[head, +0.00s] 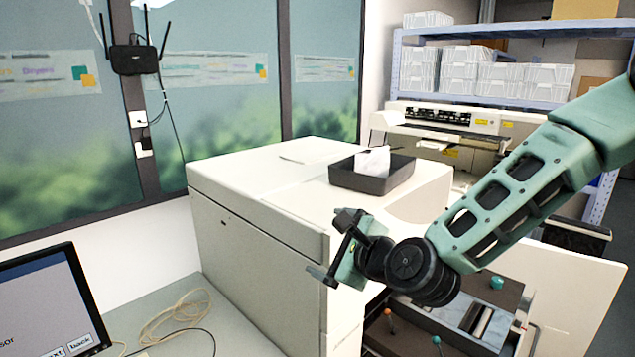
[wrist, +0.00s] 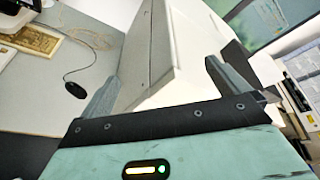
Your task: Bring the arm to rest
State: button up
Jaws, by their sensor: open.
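My arm reaches in from the right in the head view, its green link sloping down to the dark wrist joints. My gripper (head: 328,250) is held in front of the near side of the big white printer (head: 262,235), close to its upper edge. In the wrist view my gripper (wrist: 160,85) has its two grey fingers wide apart, with nothing between them. The printer's white panels (wrist: 150,50) show beyond the fingers. I cannot tell whether the gripper touches the printer.
A black tray (head: 345,179) with white paper sits on the printer. An open compartment (head: 455,320) with coloured knobs lies below my wrist. A monitor (head: 50,305) and loose cable (head: 180,310) are on the desk at left. A mouse (wrist: 75,90) shows in the wrist view. Shelves (head: 400,70) stand behind.

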jog(key=s+f+n+g+h+b, duration=0.1)
jog(key=s+f+n+g+b, duration=0.25)
jog(key=s+f+n, duration=0.35)
jog(key=s+f+n+g+h+b, duration=0.1)
jog(key=s+f+n+g+b, duration=0.1)
jog(key=s+f+n+g, duration=0.5)
jog(key=s+d+n+g+h+b, duration=0.1)
jog(key=s+d+n+h+b, duration=0.1)
jog(key=s+d+n, duration=0.3)
jog(key=s+d+n+g+h+b, duration=0.1)
jog(key=s+d+n, duration=0.5)
jog(key=s, duration=0.6)
jog(key=n+h+b, duration=0.1)
jog(key=n+h, duration=0.1)
jog(key=shift+d+r+n, duration=0.3)
jog(key=shift+w, duration=0.1)
